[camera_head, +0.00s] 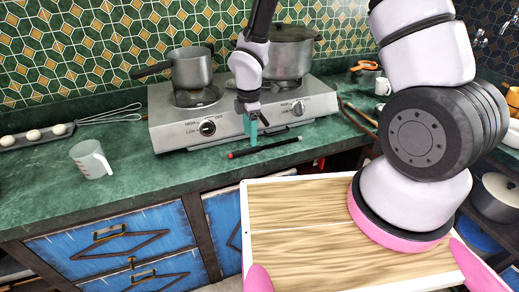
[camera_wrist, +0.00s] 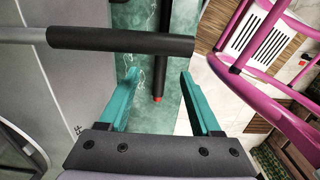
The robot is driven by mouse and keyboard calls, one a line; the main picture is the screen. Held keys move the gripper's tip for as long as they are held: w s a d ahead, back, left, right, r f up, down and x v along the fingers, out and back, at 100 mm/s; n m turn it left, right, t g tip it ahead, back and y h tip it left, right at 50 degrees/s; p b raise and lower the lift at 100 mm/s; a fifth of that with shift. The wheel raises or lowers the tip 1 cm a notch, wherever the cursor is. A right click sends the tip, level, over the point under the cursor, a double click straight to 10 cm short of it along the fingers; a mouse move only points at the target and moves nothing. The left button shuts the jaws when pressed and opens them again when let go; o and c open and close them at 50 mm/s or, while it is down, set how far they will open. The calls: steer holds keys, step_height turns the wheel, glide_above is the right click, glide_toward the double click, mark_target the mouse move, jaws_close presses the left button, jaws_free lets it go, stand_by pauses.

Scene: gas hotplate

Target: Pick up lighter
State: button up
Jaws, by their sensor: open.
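The lighter, a thin black stick (camera_head: 270,146) with a red end, lies on the green counter in front of the hotplate. In the wrist view the lighter (camera_wrist: 161,75) runs from the top edge down to its red tip, just ahead of and between the two teal fingers. My gripper (camera_head: 252,137) points down over the lighter, in front of the hotplate. In the wrist view my gripper (camera_wrist: 157,82) is open and empty. A dark bar with a grey end (camera_wrist: 120,39) crosses over the lighter there and hides part of it; I cannot tell what it belongs to.
The two-burner hotplate (camera_head: 180,130) stands behind the lighter, with a saucepan (camera_head: 191,68) and a large pot (camera_head: 290,55) on it. A measuring cup (camera_head: 92,160), whisk (camera_head: 110,115) and egg tray (camera_head: 35,138) are at left. The counter between is clear.

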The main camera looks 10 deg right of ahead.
mark_target(250, 148)
step_height(250, 148, down, 5)
steer(key=shift+s+f, duration=0.1)
steer(key=shift+a, duration=0.1)
jaws_close()
steer(key=shift+r, duration=0.2)
